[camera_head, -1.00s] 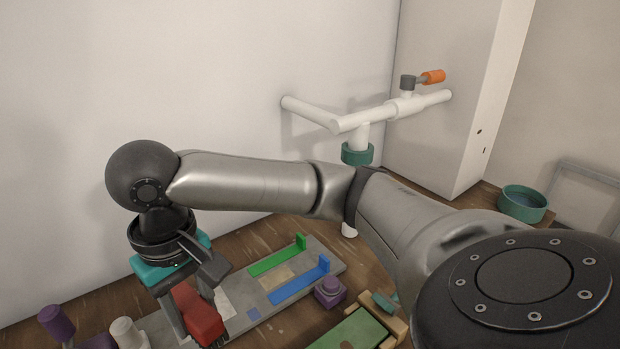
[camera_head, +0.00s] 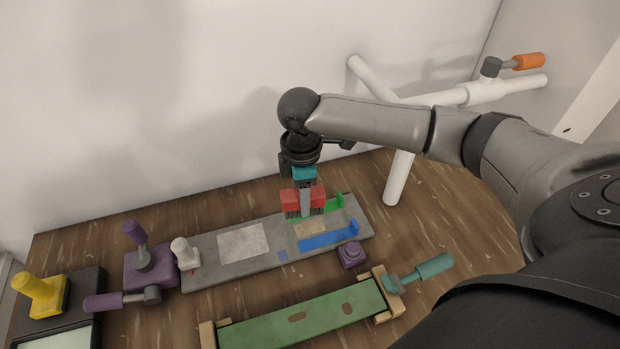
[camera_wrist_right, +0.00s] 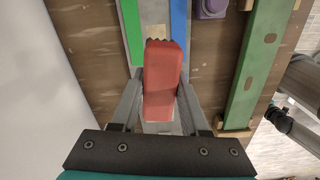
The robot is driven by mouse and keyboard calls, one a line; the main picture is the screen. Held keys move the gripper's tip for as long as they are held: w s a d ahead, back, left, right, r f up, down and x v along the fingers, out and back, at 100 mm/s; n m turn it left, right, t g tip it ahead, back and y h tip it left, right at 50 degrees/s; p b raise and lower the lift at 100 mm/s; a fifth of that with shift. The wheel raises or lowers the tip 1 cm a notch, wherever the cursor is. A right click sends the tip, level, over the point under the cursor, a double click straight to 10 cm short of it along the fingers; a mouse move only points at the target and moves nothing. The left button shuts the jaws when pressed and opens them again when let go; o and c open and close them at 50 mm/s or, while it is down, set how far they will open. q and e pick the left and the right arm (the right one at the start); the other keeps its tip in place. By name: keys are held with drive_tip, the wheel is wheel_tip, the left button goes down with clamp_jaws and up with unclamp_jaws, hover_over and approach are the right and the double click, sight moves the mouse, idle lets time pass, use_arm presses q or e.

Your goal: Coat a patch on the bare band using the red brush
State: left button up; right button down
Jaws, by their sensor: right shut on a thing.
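My right gripper (camera_head: 304,205) is shut on the red brush (camera_head: 293,196), bristles down, over the grey board (camera_head: 210,268). The brush also shows between the fingers in the right wrist view (camera_wrist_right: 163,80). The green strip (camera_head: 334,204) is partly hidden behind the brush and the blue strip (camera_head: 328,238) lies in front. A tan bare patch (camera_head: 311,230) lies between the strips, just in front of the brush. Whether the bristles touch the board is unclear. My left gripper is not in view.
A white knob (camera_head: 185,252) and purple block (camera_head: 150,268) stand at the board's left end. A small purple block (camera_head: 350,254), a green plank (camera_head: 300,316) and a teal-handled tool (camera_head: 432,266) lie in front. White pipes (camera_head: 400,170) rise at right.

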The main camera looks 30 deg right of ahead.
drive_tip(key=shift+d+n+p, duration=0.45)
drive_tip(key=shift+d+n, duration=0.2)
drive_tip(key=shift+n, duration=0.05)
drive_tip(key=shift+d+f+n, duration=0.2)
drive_tip(key=shift+f+n, duration=0.1)
wheel_tip(320, 180, down, 7)
drive_tip(key=b, duration=0.9)
drive_tip(key=shift+r, duration=0.15)
drive_tip(key=shift+f, duration=0.6)
drive_tip(key=shift+a, duration=0.1)
drive_tip(key=shift+w+a+p, duration=0.25)
drive_tip(key=shift+a+p, duration=0.25)
drive_tip(key=shift+a, duration=0.45)
drive_tip(key=shift+d, duration=0.15)
